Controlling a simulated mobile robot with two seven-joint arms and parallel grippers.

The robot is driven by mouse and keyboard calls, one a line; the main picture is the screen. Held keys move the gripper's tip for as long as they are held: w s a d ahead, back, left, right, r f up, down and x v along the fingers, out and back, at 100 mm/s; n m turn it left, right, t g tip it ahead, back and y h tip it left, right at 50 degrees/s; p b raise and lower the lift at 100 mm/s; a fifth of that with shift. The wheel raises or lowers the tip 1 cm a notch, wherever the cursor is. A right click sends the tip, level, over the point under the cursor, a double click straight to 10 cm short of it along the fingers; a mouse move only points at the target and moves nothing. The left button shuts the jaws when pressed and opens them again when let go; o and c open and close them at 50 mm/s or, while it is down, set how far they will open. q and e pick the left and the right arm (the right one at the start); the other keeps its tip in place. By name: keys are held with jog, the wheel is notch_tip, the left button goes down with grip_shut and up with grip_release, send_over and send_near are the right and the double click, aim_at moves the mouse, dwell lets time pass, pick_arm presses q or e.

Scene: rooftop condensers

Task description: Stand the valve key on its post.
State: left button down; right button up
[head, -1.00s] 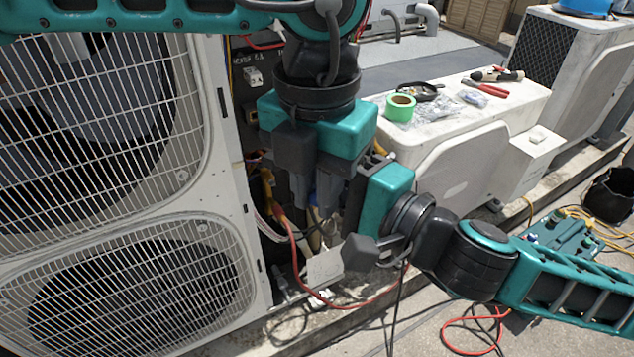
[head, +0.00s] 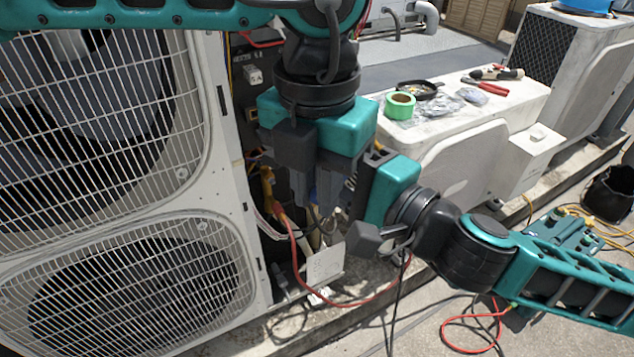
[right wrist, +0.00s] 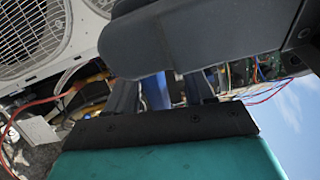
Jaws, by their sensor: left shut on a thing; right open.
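My left gripper (head: 318,200) points down in front of the open service bay of the condenser unit. It is shut on a narrow blue thing (head: 325,188), probably the valve key; its shape is mostly hidden by the fingers. The blue thing also shows between dark fingers in the right wrist view (right wrist: 156,92). My right gripper (head: 354,208) is open, close beside the left one on its right, facing left. One of its dark fingers fills the top of the right wrist view (right wrist: 200,35). I cannot make out the post; it may be behind the grippers.
The grilled condenser (head: 110,200) stands close on the left. Brass and yellow fittings (head: 268,190), a red hose (head: 350,303) and a white box (head: 323,265) crowd the bay. A white unit (head: 450,135) behind carries green tape (head: 400,106) and tools.

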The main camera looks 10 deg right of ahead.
jog(key=w+d+r+n+t, duration=0.2)
jog(key=w+d+n+t, duration=0.3)
jog(key=n, duration=0.3)
jog(key=s+f+n+g+h, duration=0.2)
jog(key=s+f+n, duration=0.15)
jog(key=f, duration=0.65)
jog(key=s+f+n+g+h, duration=0.15)
jog(key=f+n, duration=0.35)
jog(key=f, duration=0.5)
pick_arm(q)
jog(key=c, duration=1.6)
grip_release()
grip_shut()
pick_arm(e)
jog(key=s+d+f+g+h, duration=0.2)
jog(key=s+f, duration=0.3)
jog(key=f, duration=0.2)
jog(key=s+d+f+m+g+h, duration=0.1)
jog(key=s+d+f+g+h, duration=0.2)
jog(key=s+f, duration=0.2)
jog(key=shift+f, duration=0.95)
jog(key=shift+s+m, duration=0.1)
jog(key=shift+m, duration=0.15)
